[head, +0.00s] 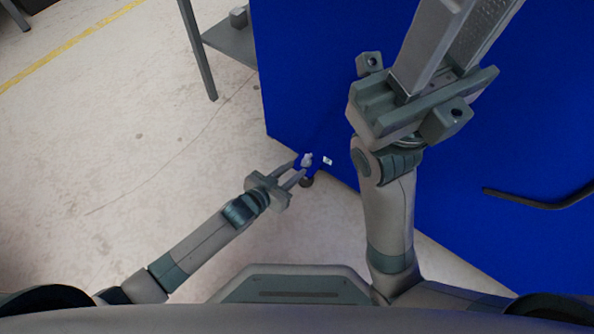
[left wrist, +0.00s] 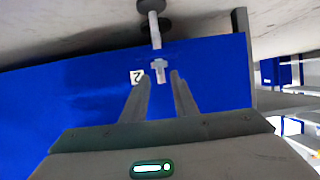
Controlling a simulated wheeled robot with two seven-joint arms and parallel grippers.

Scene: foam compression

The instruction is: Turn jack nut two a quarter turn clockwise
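A small grey jack nut (head: 307,159) sits at the lower corner of the blue panel, beside a white label (head: 328,161). In the left wrist view the nut (left wrist: 158,70) is a cross-shaped piece on a pale rod (left wrist: 155,30) with a dark round foot (left wrist: 150,8). The label there (left wrist: 136,76) reads 2, upside down. My left gripper (head: 297,169) is open, its fingertips (left wrist: 161,78) apart near the nut; contact is not clear. My right gripper (head: 462,12) is raised over the blue surface, fingertips cut off, so its opening is unclear.
The large blue body (head: 300,75) fills the right side, with a dark curved bar (head: 540,201) on it. A grey table (head: 232,42) stands behind at the upper left. The concrete floor (head: 110,130) at left is clear, with a yellow line (head: 70,43).

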